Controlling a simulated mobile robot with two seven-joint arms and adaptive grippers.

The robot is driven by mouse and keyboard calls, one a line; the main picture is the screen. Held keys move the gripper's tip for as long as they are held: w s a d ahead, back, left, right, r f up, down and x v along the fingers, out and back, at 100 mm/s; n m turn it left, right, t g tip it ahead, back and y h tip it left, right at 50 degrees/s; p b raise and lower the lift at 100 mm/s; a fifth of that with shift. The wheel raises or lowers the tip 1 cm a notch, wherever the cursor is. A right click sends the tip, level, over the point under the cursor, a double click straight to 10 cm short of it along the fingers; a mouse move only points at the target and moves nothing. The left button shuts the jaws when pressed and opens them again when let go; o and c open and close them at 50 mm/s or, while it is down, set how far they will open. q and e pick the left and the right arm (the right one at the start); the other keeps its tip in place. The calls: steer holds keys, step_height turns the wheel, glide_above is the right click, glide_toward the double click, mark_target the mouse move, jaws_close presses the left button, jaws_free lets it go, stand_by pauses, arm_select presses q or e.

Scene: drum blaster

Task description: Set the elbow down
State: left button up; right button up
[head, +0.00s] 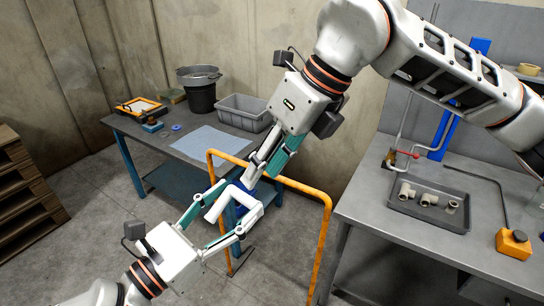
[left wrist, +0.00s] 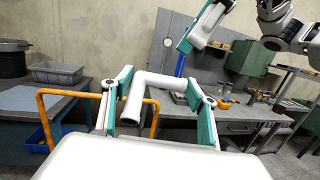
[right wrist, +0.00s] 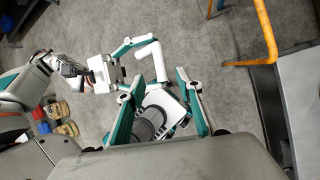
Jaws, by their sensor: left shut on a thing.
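The elbow (head: 217,208) is a white bent pipe fitting, held in the air at the centre of the head view. My left gripper (head: 236,202) is shut on it. The left wrist view shows the elbow (left wrist: 134,98) between the two teal-padded fingers (left wrist: 160,100). My right gripper (head: 262,168) hangs above and just beyond the elbow in the head view. Its fingers (right wrist: 160,92) stand apart in the right wrist view, with nothing held between them. The elbow and left gripper also show beyond these fingers there. The contact spots on the elbow are partly hidden.
An orange rail (head: 322,240) stands close behind the grippers. The right workbench (head: 380,225) carries a grey tray (head: 400,208) with several pale fittings, and an orange-yellow device (head: 513,243). The left table (head: 150,150) holds a blue-grey mat (head: 210,142), a grey bin (head: 243,118) and a black bucket (head: 200,97).

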mark_target(247, 196)
steer(key=x, duration=0.9)
steer(key=shift+f, duration=0.1)
jaws_close()
arm_select(q)
steer(key=o, duration=1.2)
